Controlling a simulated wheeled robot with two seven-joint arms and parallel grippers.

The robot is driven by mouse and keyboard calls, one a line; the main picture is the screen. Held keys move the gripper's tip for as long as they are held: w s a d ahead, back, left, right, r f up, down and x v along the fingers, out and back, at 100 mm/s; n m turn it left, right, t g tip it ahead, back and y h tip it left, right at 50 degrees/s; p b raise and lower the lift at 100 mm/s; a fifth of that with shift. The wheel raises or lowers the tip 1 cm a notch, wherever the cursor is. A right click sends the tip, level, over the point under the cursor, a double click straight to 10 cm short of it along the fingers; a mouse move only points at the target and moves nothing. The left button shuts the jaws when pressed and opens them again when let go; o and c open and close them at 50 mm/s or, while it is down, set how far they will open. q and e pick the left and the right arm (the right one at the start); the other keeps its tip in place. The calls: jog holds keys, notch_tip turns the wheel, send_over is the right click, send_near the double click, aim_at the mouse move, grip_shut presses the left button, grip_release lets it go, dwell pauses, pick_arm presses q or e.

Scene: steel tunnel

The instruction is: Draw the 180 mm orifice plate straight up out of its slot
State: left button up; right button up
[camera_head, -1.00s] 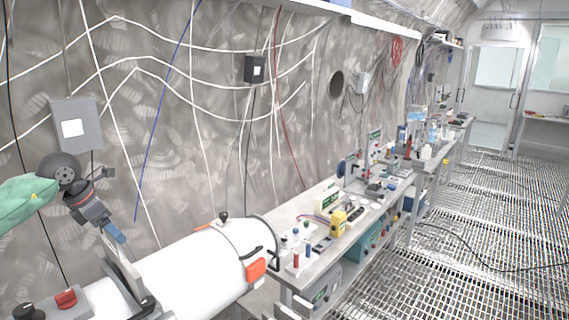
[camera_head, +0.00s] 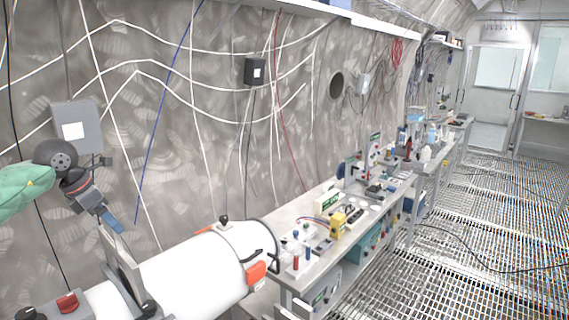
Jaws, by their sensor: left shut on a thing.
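The orifice plate (camera_head: 122,268) is a grey, flat plate. It stands on edge, slightly tilted in the picture, in the slot across the white pipe (camera_head: 185,272) at lower left. Its lower part is hidden in the pipe fitting, so I cannot tell how far it sits in the slot. My left gripper (camera_head: 113,223) comes in from the left above the pipe. Its blue-tipped fingers are shut on the upper end of the plate. The exact contact is small and partly hidden. My right gripper is not in view.
A red knob (camera_head: 67,302) sits at lower left beside the pipe. The pipe carries an orange latch (camera_head: 256,273) and a black knob (camera_head: 223,221). A crowded workbench (camera_head: 285,268) runs along the wall. A grey wall box (camera_head: 77,128) is behind my left wrist.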

pick_arm(q)
jog(key=shift+r, duration=0.15)
jog(key=shift+r+p, duration=1.25)
jog(key=shift+r, duration=2.25)
notch_tip(320, 180, up, 7)
jog(key=p, duration=0.2)
